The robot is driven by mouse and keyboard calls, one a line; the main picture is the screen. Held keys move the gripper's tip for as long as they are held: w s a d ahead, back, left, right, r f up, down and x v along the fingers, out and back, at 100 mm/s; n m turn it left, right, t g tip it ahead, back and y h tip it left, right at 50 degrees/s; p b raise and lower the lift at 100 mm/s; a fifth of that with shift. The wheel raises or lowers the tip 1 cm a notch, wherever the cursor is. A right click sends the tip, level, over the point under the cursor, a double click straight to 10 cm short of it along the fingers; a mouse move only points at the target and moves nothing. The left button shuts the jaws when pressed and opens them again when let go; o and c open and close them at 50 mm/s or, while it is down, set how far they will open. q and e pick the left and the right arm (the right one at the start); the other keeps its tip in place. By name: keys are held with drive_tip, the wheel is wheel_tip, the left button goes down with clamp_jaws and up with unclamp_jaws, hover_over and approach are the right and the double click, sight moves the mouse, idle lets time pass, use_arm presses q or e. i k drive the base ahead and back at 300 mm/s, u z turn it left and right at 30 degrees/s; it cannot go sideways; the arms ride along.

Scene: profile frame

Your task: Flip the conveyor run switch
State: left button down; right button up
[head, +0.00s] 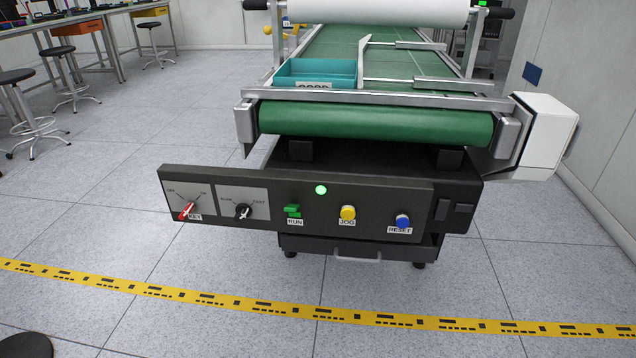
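The green run switch (292,211) sits on the dark control panel (262,205) at the front of the conveyor, above a label reading RUN. Left of the switch are a black slow-to-fast knob (242,211) and a red key switch (187,211). Right of it are a yellow JOG button (348,213) and a blue RESET button (403,220). Neither of my grippers is in view.
The conveyor's green belt (335,52) runs back from the panel, with a teal bin (313,74) on it. A white housing (545,137) juts out at right. Yellow-black floor tape (250,304) crosses in front. The floor before the panel is clear. Stools (33,125) stand at left.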

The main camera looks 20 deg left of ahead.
sight(290, 208)
drive_tip(key=u, duration=0.45)
drive_tip(key=i, duration=0.9)
drive_tip(key=u, duration=0.75)
